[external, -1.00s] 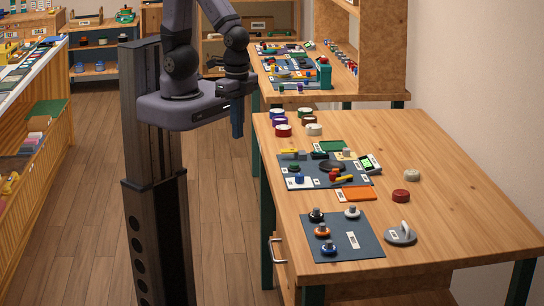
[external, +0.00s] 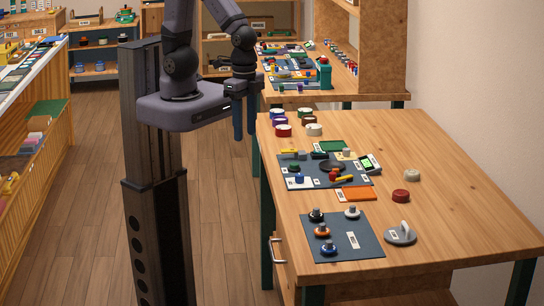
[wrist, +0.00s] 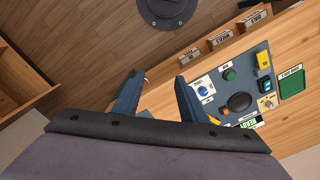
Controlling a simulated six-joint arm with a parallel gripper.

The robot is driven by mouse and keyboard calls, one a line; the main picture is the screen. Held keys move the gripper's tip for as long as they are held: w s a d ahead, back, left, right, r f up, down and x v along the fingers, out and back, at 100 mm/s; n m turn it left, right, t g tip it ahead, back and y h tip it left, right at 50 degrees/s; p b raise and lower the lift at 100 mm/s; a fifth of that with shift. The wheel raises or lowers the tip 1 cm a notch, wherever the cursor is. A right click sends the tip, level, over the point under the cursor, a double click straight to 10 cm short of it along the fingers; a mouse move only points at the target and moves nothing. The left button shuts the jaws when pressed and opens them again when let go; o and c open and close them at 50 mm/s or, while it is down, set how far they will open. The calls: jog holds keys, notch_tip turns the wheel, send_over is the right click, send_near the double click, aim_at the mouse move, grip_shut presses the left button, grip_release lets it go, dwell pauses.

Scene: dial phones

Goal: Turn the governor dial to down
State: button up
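My gripper (external: 245,135) hangs left of the wooden table in the external view, its two blue fingers apart and nothing between them. Labels are too small to read, so I cannot tell which is the governor dial.
A second mat with several knobs (external: 355,239) lies nearer the table front, beside a grey handled disc (external: 401,234). Several round pieces (external: 283,130) stand at the table's back left. An orange tray (external: 358,194) adjoins the panel.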

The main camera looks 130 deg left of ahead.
jog(key=w+a+f+n+b, duration=0.15)
jog(key=w+a+n, duration=0.25)
jog(key=w+a, duration=0.4)
jog(key=n+b, duration=0.5)
jog(key=n, duration=0.7)
send_over(347, 149)
notch_tip(347, 149, down, 8)
jog(key=shift+s+r, duration=0.1)
jog(key=shift+s, duration=0.05)
jog(key=shift+f+p, duration=1.15)
jog(key=shift+f, duration=2.5)
grip_shut()
